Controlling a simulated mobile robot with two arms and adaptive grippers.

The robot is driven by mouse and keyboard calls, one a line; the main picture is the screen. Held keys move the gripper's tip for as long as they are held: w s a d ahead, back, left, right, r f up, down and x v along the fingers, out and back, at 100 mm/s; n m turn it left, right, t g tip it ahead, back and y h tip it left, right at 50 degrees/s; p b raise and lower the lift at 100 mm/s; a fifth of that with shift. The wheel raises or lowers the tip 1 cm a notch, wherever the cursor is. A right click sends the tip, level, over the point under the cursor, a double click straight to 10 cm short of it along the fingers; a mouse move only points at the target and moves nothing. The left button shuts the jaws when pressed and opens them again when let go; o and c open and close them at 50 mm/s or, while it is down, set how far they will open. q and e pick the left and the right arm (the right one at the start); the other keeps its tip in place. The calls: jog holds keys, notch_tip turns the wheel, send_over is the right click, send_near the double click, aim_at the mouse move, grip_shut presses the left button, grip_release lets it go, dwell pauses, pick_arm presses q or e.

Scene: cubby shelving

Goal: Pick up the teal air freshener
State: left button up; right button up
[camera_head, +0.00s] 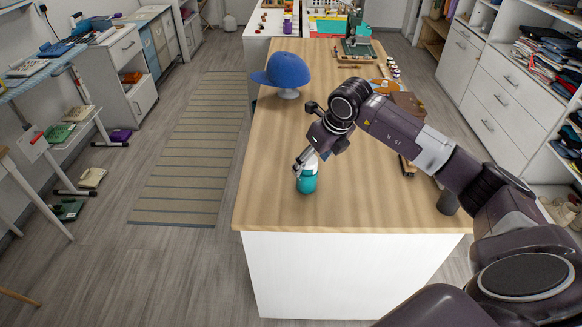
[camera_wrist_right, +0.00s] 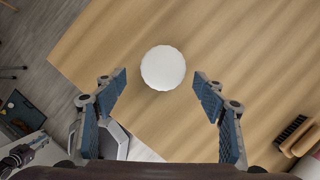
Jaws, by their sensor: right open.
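The teal air freshener (camera_head: 307,179) stands upright on the wooden tabletop near its front left part, with a pale top. In the right wrist view its round white top (camera_wrist_right: 163,68) shows from above, a little beyond the fingertips and between their lines. My right gripper (camera_head: 309,160) is open and points down just above the air freshener, partly covering its top in the head view. In the right wrist view the two blue-padded fingers of the right gripper (camera_wrist_right: 160,88) are spread wide with nothing between the pads. My left gripper is not in view.
A blue cap (camera_head: 287,70) sits on a stand at the table's left edge behind the air freshener. A dark cylinder (camera_head: 448,203) stands at the table's right edge. The wooden tabletop (camera_head: 270,200) is clear around the air freshener.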

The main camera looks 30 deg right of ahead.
aim_at(307, 174)
jog(key=shift+w+f, duration=0.25)
jog(key=shift+w, duration=0.05)
jog(key=shift+w+f, duration=0.1)
jog(key=shift+f, duration=0.2)
jog(key=shift+f+p, duration=0.65)
notch_tip(307, 174, down, 2)
jog(key=shift+d+f+p, duration=0.1)
jog(key=shift+p, duration=0.8)
jog(key=shift+w+x, duration=0.2)
jog(key=shift+x, duration=0.95)
jog(key=shift+f, duration=0.25)
jog(key=c, duration=1.3)
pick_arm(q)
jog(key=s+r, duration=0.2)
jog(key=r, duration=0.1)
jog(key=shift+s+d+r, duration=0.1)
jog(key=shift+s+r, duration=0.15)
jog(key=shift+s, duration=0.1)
pick_arm(e)
jog(key=shift+c, duration=0.4)
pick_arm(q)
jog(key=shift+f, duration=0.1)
pick_arm(e)
jog(key=shift+w+r, duration=0.1)
jog(key=shift+r, duration=0.1)
